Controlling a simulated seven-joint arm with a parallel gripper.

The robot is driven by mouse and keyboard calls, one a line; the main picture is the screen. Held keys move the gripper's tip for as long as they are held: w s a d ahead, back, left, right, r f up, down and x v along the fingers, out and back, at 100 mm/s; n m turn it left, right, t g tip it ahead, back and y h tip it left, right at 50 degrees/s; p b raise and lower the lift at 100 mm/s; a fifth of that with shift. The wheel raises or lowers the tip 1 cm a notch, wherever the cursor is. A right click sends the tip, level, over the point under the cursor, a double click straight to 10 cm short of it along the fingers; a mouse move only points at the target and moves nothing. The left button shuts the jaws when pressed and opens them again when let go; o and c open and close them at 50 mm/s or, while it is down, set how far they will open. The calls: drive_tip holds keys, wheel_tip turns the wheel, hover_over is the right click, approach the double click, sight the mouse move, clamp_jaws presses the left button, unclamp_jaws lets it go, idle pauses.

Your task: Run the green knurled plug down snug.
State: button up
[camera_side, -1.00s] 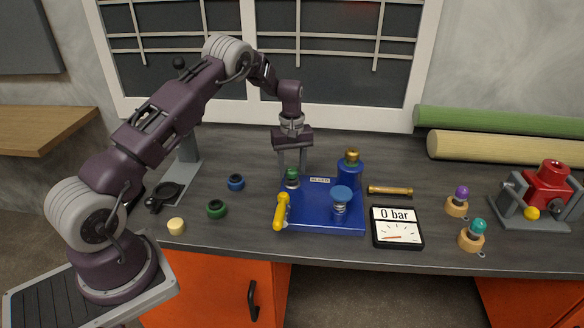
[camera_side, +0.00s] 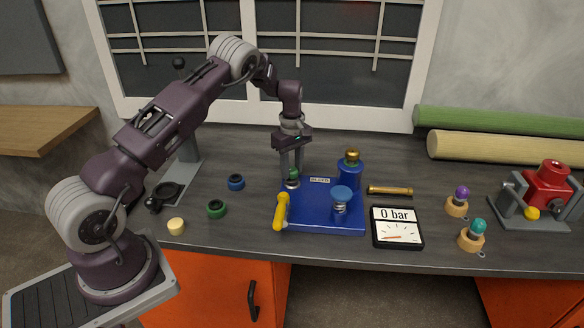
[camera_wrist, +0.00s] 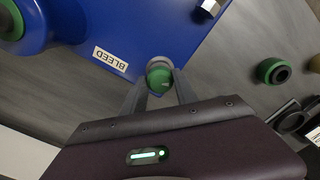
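The green knurled plug (camera_side: 294,174) sits upright at the back left corner of the blue block (camera_side: 322,214), which has a BLEED label. It also shows in the wrist view (camera_wrist: 159,76), seated in a pale round collar. My gripper (camera_side: 292,177) points down over the plug. In the wrist view my two fingers (camera_wrist: 160,86) lie on either side of the plug and appear shut on it. The plug's threads and its seating depth are hidden.
A yellow handle (camera_side: 281,211), a blue knob (camera_side: 341,194) and a blue bottle-shaped part (camera_side: 350,173) stand close by on the block. A gauge (camera_side: 397,228) reads 0 bar. Green (camera_side: 217,208) and blue (camera_side: 236,182) rings lie to the left.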

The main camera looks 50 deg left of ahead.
drive_tip(key=shift+c, duration=1)
drive_tip(key=shift+m, duration=6)
drive_tip(key=o, duration=0.8)
drive_tip(key=shift+c, duration=0.2)
